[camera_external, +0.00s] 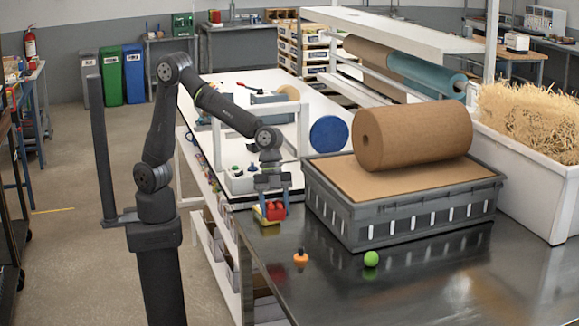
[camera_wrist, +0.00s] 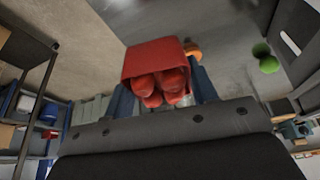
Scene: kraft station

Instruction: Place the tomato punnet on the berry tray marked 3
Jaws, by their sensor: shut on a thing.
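The tomato punnet (camera_wrist: 155,57) is a red box with several red tomatoes showing at its open side in the wrist view. My gripper (camera_wrist: 165,92) is shut on it, one finger on each side. In the external view my gripper (camera_external: 272,189) points down near the left end of the dark table, with the red punnet (camera_external: 276,212) between its fingertips. A small yellow thing shows just left of the punnet; whether they touch I cannot tell. I cannot make out a berry tray marked 3 in either view.
A grey crate (camera_external: 400,222) bearing a large brown paper roll (camera_external: 412,137) stands right of my gripper. An orange knobbed piece (camera_external: 300,258) and a green ball (camera_external: 371,259) sit on the dark table (camera_external: 440,290). The table's front is otherwise clear.

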